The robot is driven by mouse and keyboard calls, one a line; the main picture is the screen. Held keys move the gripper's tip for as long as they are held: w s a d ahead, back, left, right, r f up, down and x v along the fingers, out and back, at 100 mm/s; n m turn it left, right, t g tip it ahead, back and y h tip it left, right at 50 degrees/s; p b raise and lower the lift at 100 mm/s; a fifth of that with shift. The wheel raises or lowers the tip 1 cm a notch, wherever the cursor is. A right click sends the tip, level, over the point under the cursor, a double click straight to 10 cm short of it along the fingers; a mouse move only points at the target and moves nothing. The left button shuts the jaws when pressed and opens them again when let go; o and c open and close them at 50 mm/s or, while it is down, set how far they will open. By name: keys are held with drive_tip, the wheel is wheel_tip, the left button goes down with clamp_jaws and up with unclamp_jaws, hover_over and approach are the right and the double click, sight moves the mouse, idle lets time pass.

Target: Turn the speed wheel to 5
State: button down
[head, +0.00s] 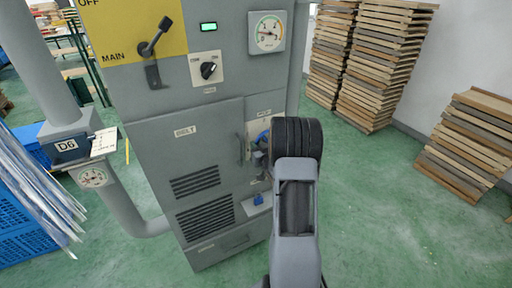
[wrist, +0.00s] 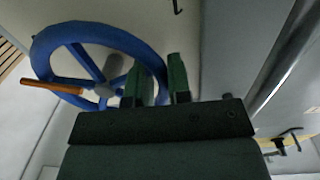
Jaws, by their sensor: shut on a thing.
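The speed wheel (wrist: 96,32) is a blue handwheel with spokes and an orange handle (wrist: 52,87) sticking out to the left in the wrist view. In the head view only a sliver of the blue wheel (head: 262,136) shows on the cabinet's right front, beside my arm. My gripper (wrist: 158,77) has its green fingers on either side of the wheel's right rim and is shut on it. In the head view my wrist hides the gripper and most of the wheel. I cannot read any speed numbers at the wheel.
The grey cabinet (head: 160,145) carries a MAIN lever (head: 155,38), a rotary switch (head: 208,70), a lit green display (head: 208,27) and a gauge (head: 268,33). A grey pipe (head: 130,195) stands left. Stacked boards (head: 375,65) stand at the right; the green floor (head: 385,225) there is clear.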

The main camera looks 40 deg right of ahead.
drive_tip(key=shift+b, duration=0.45)
drive_tip(key=shift+a+r+m, duration=0.1)
drive_tip(key=shift+r+m, duration=0.05)
drive_tip(key=shift+m, duration=0.35)
drive_tip(key=c, duration=1.2)
unclamp_jaws()
drive_tip(key=shift+o, duration=0.2)
drive_tip(key=s+a+b, duration=0.2)
drive_tip(key=s, duration=1.1)
drive_tip(key=shift+s+a, duration=0.15)
drive_tip(key=shift+s, duration=0.15)
